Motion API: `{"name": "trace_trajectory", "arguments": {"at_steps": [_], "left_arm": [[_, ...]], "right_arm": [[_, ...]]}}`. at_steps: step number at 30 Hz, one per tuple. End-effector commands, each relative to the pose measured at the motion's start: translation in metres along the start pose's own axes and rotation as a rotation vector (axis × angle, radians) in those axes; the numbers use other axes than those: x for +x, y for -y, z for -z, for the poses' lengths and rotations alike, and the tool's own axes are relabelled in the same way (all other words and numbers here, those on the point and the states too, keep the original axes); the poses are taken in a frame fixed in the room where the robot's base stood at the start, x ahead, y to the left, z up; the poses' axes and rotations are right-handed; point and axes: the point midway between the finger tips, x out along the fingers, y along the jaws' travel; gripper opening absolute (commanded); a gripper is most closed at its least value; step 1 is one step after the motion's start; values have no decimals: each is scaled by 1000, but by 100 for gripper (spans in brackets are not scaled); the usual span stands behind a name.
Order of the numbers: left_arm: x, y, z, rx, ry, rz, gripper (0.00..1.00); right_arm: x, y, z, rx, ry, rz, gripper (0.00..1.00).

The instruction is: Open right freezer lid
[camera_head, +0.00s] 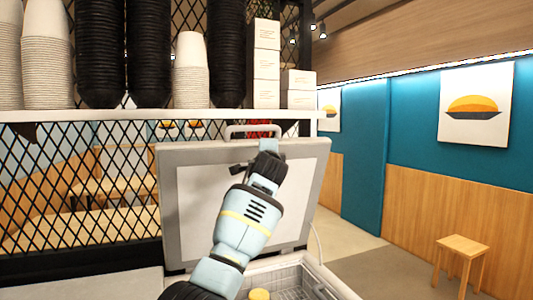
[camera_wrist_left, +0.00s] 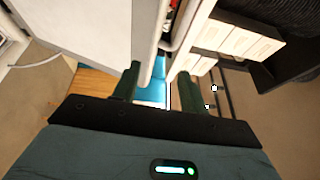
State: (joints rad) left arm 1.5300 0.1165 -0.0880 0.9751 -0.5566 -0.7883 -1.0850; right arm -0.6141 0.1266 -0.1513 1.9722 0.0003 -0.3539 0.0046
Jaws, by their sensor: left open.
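The freezer lid (camera_head: 205,205) stands raised, close to upright, in the middle of the head view, its grey inner panel facing me. Its light handle (camera_head: 236,131) sticks up at the top edge. My left gripper (camera_head: 258,168) is at the upper part of the lid, just below the handle, with the arm crossing in front of the panel. In the left wrist view the gripper (camera_wrist_left: 157,85) has its two dark fingers apart with nothing clearly between them. The pale lid (camera_wrist_left: 85,35) fills the upper left there. My right gripper is not in view.
The open freezer (camera_head: 300,280) shows wire baskets and a yellow round item (camera_head: 259,294) below the lid. A shelf (camera_head: 120,116) with stacked cups and boxes (camera_head: 265,65) is above and behind the lid. A wooden stool (camera_head: 461,255) stands at right on open floor.

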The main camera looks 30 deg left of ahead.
Motion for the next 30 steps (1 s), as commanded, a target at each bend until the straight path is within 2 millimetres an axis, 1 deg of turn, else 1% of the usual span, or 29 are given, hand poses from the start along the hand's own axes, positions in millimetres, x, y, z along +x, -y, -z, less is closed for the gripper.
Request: {"name": "trace_trajectory", "arguments": {"at_steps": [1, 6, 16, 17, 20, 22, 23, 25, 26, 27, 29, 30], "left_arm": [[-4, 2, 0, -1, -1, 2, 43], [-11, 0, 0, -1, -1, 0, 43], [-12, -2, 0, 1, -1, -2, 43], [-12, -2, 0, 1, -1, -2, 41], [-12, -9, 2, -3, -5, -8, 27], [-13, -25, 5, -12, -15, -20, 18], [-13, -37, 8, -17, -21, -29, 14], [-16, -71, 14, -41, -43, -54, 5], [-18, -89, 17, -54, -53, -68, 1], [-21, -115, 21, -73, -67, -89, 0], [-30, -156, 27, -109, -92, -123, 0], [-37, -184, 30, -134, -107, -147, 0]], "right_arm": [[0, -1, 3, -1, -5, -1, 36], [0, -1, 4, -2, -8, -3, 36], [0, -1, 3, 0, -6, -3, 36], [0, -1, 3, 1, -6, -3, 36], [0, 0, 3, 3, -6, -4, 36], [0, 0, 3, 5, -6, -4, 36], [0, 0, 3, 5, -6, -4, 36], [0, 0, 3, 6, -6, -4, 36], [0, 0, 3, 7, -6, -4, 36], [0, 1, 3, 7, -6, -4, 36], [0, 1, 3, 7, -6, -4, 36], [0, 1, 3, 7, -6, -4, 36]]}}
